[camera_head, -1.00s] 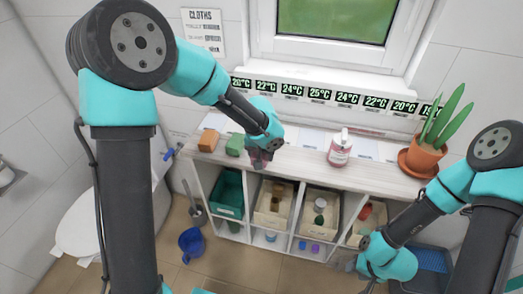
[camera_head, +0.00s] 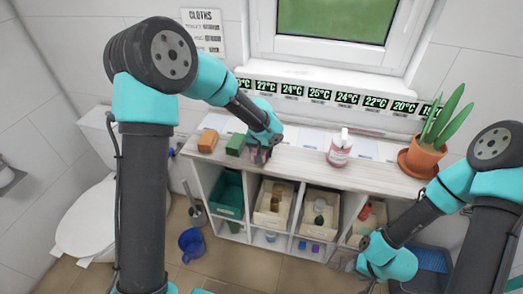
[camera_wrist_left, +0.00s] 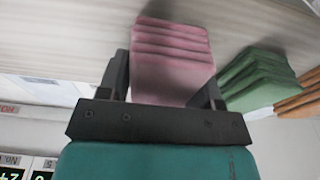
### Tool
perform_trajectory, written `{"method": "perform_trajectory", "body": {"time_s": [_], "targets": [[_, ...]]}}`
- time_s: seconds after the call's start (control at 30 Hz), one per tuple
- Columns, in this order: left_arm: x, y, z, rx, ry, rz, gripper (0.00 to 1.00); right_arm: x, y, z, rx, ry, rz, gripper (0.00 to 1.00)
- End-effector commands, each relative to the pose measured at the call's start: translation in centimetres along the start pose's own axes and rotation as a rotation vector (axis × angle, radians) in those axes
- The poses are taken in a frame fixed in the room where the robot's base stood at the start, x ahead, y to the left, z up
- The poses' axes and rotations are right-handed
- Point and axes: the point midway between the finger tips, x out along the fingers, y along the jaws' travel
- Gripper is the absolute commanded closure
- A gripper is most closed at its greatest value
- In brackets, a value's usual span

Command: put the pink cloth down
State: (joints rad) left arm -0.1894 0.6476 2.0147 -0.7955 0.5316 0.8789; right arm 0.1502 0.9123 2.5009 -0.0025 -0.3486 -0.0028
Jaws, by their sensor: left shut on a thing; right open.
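The pink cloth (camera_wrist_left: 172,62) is a folded stack held between the two fingers of my left gripper (camera_wrist_left: 166,88) in the left wrist view. In the head view my left gripper (camera_head: 259,153) points down at the white shelf top, just right of the green cloth. The pink cloth (camera_head: 260,157) is mostly hidden there by the fingers. I cannot tell whether it touches the shelf top. My right gripper (camera_head: 345,262) is open and empty, low at the right in front of the shelf, and partly hidden.
The green cloth (camera_head: 236,144) and orange cloth (camera_head: 208,141) lie on the shelf top (camera_head: 300,160) to the left. A pink bottle (camera_head: 339,150) and a potted plant (camera_head: 424,158) stand to the right. The shelf top between my left gripper and the bottle is clear.

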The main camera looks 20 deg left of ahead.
Motion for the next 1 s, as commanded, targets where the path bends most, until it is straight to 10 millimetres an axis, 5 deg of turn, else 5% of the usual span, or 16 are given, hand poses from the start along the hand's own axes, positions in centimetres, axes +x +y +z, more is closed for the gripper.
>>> {"method": "perform_trajectory", "body": {"time_s": [0.43, 0.47, 0.7, 1.0], "targets": [[0.63, -0.02, 0.11, 0.000, 0.000, -0.001, 0.63, 0.00, 0.00, 0.01, 0.000, 0.000, 0.000, 0.57], [0.62, -0.02, 0.10, 0.000, 0.000, -0.001, 0.39, 0.00, 0.00, 0.01, 0.000, 0.000, 0.000, 0.57], [0.59, -0.01, 0.10, 0.000, 0.000, 0.000, 0.16, 0.00, 0.00, 0.00, 0.000, 0.000, 0.000, 0.57], [0.44, 0.00, 0.06, -0.001, 0.001, 0.000, 0.15, 0.00, 0.00, 0.00, 0.000, 0.000, 0.000, 0.57]]}}
